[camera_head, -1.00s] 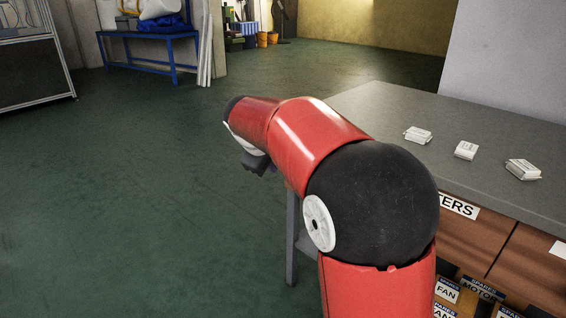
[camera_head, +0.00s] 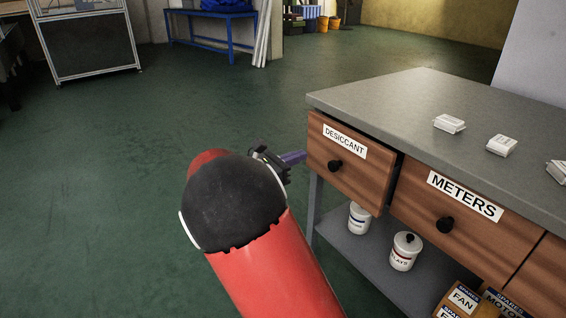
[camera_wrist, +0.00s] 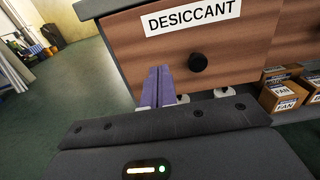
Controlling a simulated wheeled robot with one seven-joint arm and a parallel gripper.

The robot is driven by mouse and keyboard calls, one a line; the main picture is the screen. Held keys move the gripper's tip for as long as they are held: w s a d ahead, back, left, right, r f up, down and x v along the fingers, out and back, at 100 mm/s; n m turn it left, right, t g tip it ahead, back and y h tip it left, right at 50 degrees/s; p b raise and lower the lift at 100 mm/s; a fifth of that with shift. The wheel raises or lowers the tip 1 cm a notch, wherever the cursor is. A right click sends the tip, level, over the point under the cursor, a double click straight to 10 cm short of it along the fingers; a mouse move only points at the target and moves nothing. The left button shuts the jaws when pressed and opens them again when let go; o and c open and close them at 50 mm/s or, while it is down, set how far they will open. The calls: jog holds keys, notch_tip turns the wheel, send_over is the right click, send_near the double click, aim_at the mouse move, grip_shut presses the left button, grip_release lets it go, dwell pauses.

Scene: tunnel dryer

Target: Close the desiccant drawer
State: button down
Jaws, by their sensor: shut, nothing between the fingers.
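The desiccant drawer (camera_head: 347,172) is the left drawer of the workbench, with a brown wooden front, a white DESICCANT label and a black round knob (camera_head: 335,165). Its front stands out from the neighbouring METERS drawer front, with a dark gap at its right side, so it is partly open. In the wrist view, the drawer front (camera_wrist: 249,56) fills the upper middle, and its knob is right of my fingers. My gripper (camera_head: 301,157) is shut and empty, its purple fingertips at or just before the drawer's left part. I cannot tell whether they touch it; the fingers (camera_wrist: 159,80) also show in the wrist view.
The METERS drawer (camera_head: 440,205) is to the right. White boxes (camera_head: 449,124) lie on the grey benchtop (camera_head: 400,100). White jars (camera_head: 404,250) and labelled spares boxes stand on the lower shelf (camera_head: 360,262). Open green floor lies left of the bench.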

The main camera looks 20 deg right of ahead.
aim_at(327, 144)
jog(key=x, duration=0.7)
jog(key=p+x, duration=0.1)
jog(key=x, duration=0.3)
jog(key=shift+w+d, duration=0.1)
jog(key=shift+d, duration=0.3)
jog(key=shift+d+r, duration=0.1)
